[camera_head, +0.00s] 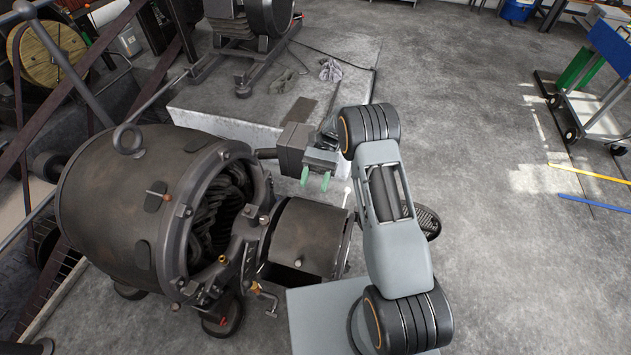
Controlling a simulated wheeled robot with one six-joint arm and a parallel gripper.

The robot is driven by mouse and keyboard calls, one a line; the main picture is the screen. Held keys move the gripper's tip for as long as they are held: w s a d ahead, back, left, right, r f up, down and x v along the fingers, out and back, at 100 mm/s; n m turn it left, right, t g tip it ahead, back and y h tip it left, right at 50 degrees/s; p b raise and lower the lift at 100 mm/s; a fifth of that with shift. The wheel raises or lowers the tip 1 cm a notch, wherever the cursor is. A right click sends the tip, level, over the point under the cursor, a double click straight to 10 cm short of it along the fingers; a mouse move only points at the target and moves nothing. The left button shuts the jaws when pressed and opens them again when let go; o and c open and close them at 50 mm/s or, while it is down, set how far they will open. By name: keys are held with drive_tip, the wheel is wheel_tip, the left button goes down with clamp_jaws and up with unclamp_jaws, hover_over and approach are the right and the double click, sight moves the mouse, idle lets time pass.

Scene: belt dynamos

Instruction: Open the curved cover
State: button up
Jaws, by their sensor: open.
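A dark brown curved cover (308,237) sits at the right end of the big dynamo (125,205), beside its open winding housing. I cannot tell from this view how far it is closed. My gripper (315,179) is above and behind the cover in the picture, with its two green fingertips apart and nothing between them. It appears clear of the cover. My arm reaches in from the right and hides part of the floor beyond the cover's right edge.
A pale plinth (215,98) with a second machine (265,30) stands behind. A belt wheel (47,57) and slanting belts are at the left. A blue trolley (608,50) stands at the far right.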

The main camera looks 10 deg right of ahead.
drive_tip(key=s+d+r+p, duration=0.2)
drive_tip(key=s+r+p, duration=0.1)
drive_tip(key=s+r, duration=1)
drive_tip(key=shift+s+d+p, duration=0.3)
drive_tip(key=shift+s+p, duration=0.1)
